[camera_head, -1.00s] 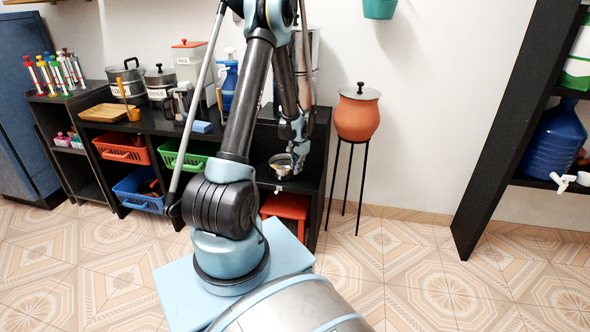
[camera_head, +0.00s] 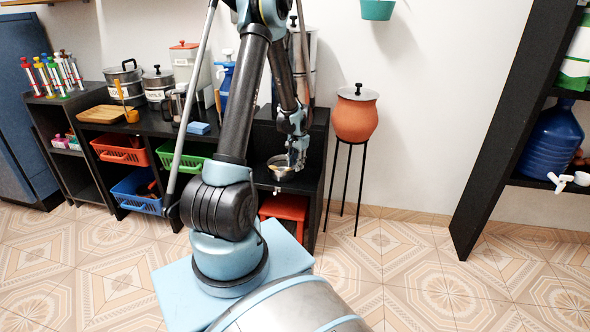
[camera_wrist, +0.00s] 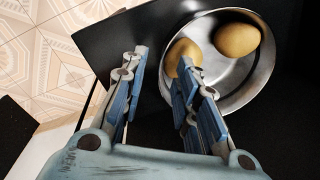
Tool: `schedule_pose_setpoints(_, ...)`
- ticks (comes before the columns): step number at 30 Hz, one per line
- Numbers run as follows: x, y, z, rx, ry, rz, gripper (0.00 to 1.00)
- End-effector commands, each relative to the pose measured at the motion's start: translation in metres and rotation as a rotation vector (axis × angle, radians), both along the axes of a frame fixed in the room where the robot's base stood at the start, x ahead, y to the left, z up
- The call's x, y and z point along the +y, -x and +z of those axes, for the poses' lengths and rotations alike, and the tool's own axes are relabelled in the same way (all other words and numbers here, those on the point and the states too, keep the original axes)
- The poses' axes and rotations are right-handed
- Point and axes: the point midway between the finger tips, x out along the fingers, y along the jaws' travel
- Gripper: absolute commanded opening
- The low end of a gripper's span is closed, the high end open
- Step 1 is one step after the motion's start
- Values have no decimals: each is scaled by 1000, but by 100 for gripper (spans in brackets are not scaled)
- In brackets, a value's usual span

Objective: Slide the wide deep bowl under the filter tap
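A metal bowl (camera_head: 279,172) stands on the lower black shelf at the right end of the counter. In the wrist view the bowl (camera_wrist: 262,84) holds two yellow-brown round items (camera_wrist: 237,39). My gripper (camera_head: 297,160) is at the bowl's right side in the head view. In the wrist view my gripper (camera_wrist: 162,58) has its fingers apart, one outside the bowl's rim and the other over the near edge of its inside. Contact with the rim cannot be told. A steel container (camera_head: 312,55), perhaps the filter, stands behind my arm; no tap on it can be made out.
A clay pot (camera_head: 356,119) on a tall thin stand is right of the counter. A red stool-like item (camera_head: 287,207) is under the shelf. Green (camera_head: 184,157) and blue (camera_head: 137,191) baskets sit to the left. The tiled floor at right is clear.

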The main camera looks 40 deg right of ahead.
Motion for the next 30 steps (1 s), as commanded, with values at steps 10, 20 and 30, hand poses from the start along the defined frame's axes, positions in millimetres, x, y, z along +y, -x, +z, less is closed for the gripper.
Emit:
schedule_pose_setpoints(10,-1,5,53,1,0,-1,28)
schedule_pose_setpoints(20,-2,8,84,1,0,-2,28)
schedule_pose_setpoints(30,-2,9,87,1,0,-2,28)
